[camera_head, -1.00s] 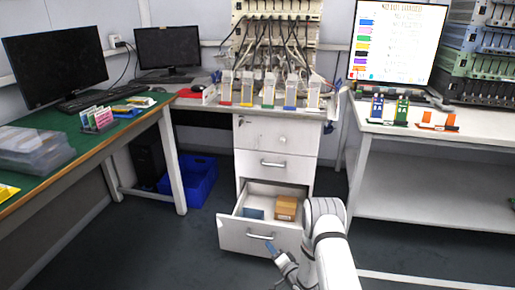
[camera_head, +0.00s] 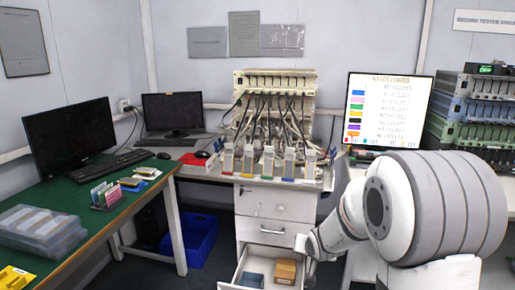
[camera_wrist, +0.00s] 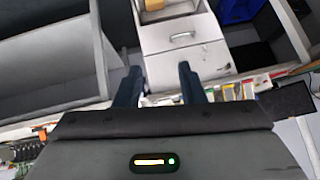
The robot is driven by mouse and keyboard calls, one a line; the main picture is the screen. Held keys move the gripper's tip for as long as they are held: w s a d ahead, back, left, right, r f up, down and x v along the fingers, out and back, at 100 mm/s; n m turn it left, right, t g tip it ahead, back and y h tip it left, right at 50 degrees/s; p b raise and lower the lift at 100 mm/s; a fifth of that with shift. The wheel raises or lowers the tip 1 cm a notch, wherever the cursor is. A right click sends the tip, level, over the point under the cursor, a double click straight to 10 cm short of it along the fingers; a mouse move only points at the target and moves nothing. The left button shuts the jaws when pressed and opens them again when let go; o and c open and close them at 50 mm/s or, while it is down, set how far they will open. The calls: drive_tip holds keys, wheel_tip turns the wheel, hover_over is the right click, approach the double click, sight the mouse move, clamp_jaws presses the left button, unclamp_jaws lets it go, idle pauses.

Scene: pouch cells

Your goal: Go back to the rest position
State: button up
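My gripper (camera_wrist: 159,78) shows in the wrist view with its two dark fingers apart and nothing between them. In the head view my arm is folded up large on the right, and the gripper itself cannot be made out there. The white drawer cabinet (camera_head: 275,204) stands in the middle with its bottom drawer (camera_head: 239,270) pulled out. A brown box (camera_head: 286,271) and a blue item (camera_head: 251,279) lie in that drawer. In the wrist view, seen upside down, the cabinet (camera_wrist: 180,58) is beyond the fingers and the brown box (camera_wrist: 154,5) is at the top edge.
A green-topped table (camera_head: 95,232) with a clear plastic box (camera_head: 42,230) is on the left. A blue crate (camera_head: 200,238) stands on the floor beside the cabinet. Coloured cell holders (camera_head: 268,163) line the bench above the drawers. A bright screen (camera_head: 388,110) is partly behind my arm.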

drive_tip(key=s+r+n+g+p, duration=0.1)
drive_tip(key=s+r+g+p, duration=0.1)
drive_tip(key=s+r, duration=0.4)
drive_tip(key=s+r+n+g+p, duration=0.1)
drive_tip(key=s+r+p, duration=0.3)
drive_tip(key=s, duration=0.9)
drive_tip(key=s+r+n+g+p, duration=0.1)
drive_tip(key=s+r+g+p, duration=0.1)
drive_tip(key=s+r, duration=0.7)
drive_tip(key=shift+s+r+g+p, duration=0.4)
drive_tip(key=shift+s+p, duration=0.25)
drive_tip(key=shift+p, duration=0.15)
drive_tip(key=shift+w+a, duration=0.1)
drive_tip(key=shift+a, duration=0.05)
